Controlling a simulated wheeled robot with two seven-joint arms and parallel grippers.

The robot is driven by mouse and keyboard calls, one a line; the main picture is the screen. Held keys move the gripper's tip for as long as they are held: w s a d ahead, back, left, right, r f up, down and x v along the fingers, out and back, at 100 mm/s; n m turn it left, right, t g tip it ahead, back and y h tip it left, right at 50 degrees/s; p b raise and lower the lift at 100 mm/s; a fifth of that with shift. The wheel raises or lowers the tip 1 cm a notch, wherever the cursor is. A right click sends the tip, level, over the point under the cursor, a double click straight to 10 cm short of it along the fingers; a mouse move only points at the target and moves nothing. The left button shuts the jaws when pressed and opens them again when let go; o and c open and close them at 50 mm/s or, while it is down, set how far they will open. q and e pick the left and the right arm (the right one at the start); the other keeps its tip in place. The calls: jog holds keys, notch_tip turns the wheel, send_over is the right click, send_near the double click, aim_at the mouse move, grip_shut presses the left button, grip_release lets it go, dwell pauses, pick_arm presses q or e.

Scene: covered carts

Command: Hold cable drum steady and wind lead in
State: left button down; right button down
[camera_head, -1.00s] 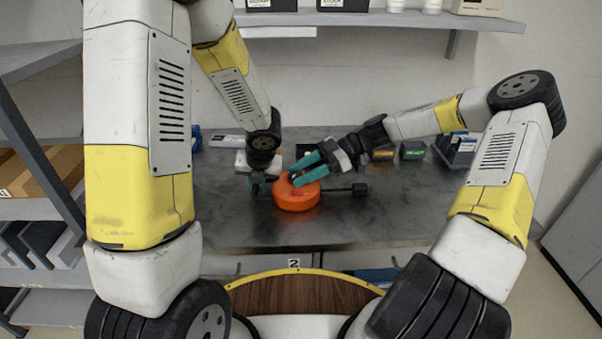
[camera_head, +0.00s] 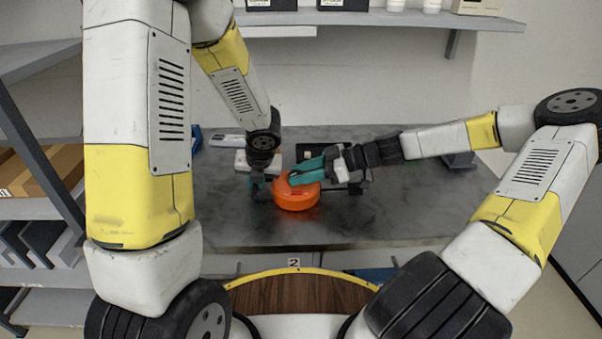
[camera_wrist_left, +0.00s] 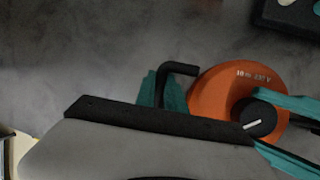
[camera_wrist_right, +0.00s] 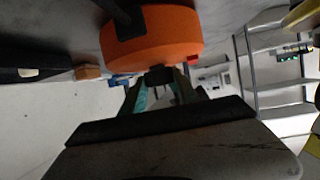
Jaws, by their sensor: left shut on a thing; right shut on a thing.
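The orange cable drum (camera_head: 297,198) lies on the dark bench, and its face also shows in the left wrist view (camera_wrist_left: 222,92). My left gripper (camera_head: 262,187) is at the drum's left side, shut on the black bent handle (camera_wrist_left: 180,68); the grip is partly hidden behind its own body. My right gripper (camera_head: 297,177) reaches over the drum from the right, its teal fingers shut on the black crank knob (camera_wrist_left: 255,118). The right wrist view shows the drum (camera_wrist_right: 155,40) just beyond those fingers. A black piece (camera_head: 355,188) shows right of the drum, partly under my right gripper.
The bench (camera_head: 400,215) is clear in front and to the right. A black tray (camera_head: 325,146) with pale items lies behind the drum. A grey-white item (camera_head: 227,140) lies at the back left. A wall shelf (camera_head: 400,19) runs above; side shelving (camera_head: 40,205) stands left.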

jog(key=m+t, duration=0.2)
jog(key=s+m+t+h, duration=0.1)
jog(key=m+t, duration=0.1)
jog(key=shift+a+t, duration=0.15)
jog(key=shift+t, duration=0.15)
jog(key=shift+f+m+t+h, duration=0.1)
jog(key=shift+m+t+h, duration=0.7)
jog(key=shift+m+t, duration=0.35)
jog(key=shift+m, duration=0.25)
jog(key=c, duration=1.2)
grip_release()
jog(key=shift+w, duration=0.1)
